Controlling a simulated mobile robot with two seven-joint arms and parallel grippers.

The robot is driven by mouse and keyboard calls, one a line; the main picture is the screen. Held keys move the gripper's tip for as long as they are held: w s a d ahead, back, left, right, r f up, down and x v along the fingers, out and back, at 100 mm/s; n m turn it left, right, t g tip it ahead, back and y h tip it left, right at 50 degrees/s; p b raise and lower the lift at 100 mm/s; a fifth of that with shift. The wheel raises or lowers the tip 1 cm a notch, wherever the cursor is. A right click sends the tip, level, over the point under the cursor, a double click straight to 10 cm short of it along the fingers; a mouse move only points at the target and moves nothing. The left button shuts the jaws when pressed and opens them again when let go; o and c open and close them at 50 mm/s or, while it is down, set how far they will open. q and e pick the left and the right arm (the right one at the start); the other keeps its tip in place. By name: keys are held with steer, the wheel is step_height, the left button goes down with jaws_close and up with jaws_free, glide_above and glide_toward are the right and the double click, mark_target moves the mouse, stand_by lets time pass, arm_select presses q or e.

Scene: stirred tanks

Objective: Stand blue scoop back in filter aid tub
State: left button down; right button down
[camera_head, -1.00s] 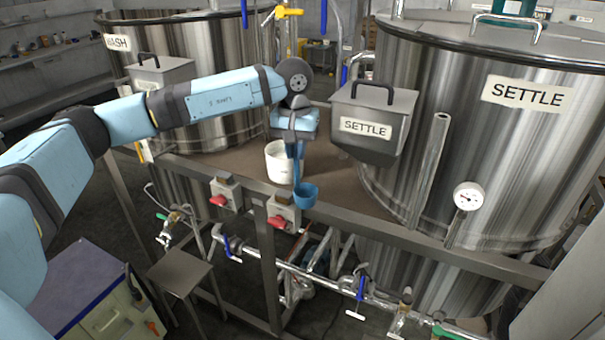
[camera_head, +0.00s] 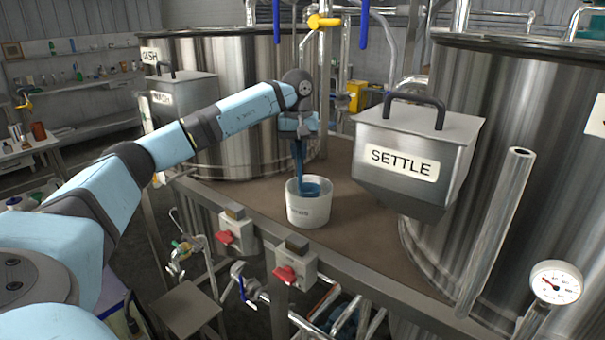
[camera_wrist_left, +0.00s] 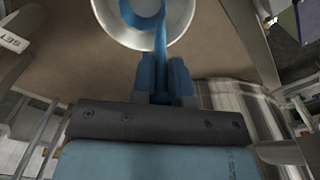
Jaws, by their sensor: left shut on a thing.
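The blue scoop (camera_head: 301,172) hangs upright below my left gripper (camera_head: 299,143), with its bowl down in the mouth of the white filter aid tub (camera_head: 308,212). The tub stands on the brown deck near its front rail. The left gripper is shut on the scoop's handle, above the tub rim. In the left wrist view, the blue fingers (camera_wrist_left: 166,82) hold the scoop (camera_wrist_left: 160,42), and its bowl lies inside the round pale tub rim (camera_wrist_left: 184,22). Whether the bowl touches the tub's bottom or contents cannot be told. My right gripper is not in view.
A steel SETTLE hopper (camera_head: 417,150) with a black handle stands close right of the tub. A large tank (camera_head: 500,220) is behind it, and the WASH tank (camera_head: 230,90) is at left. Red-knobbed switch boxes (camera_head: 292,265) line the front rail (camera_head: 350,268).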

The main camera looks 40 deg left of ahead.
mark_target(300, 166)
arm_select(q)
step_height(300, 166, down, 4)
steer(key=shift+d+r, duration=0.1)
steer(key=shift+f, duration=0.25)
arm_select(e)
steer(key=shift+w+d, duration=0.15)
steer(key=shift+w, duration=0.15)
arm_select(q)
steer(key=shift+f, duration=0.15)
steer(key=c, duration=1.1)
jaws_free()
steer(key=shift+c, duration=0.2)
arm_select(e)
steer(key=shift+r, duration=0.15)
arm_select(q)
step_height(300, 166, up, 12)
steer(key=shift+r, duration=0.2)
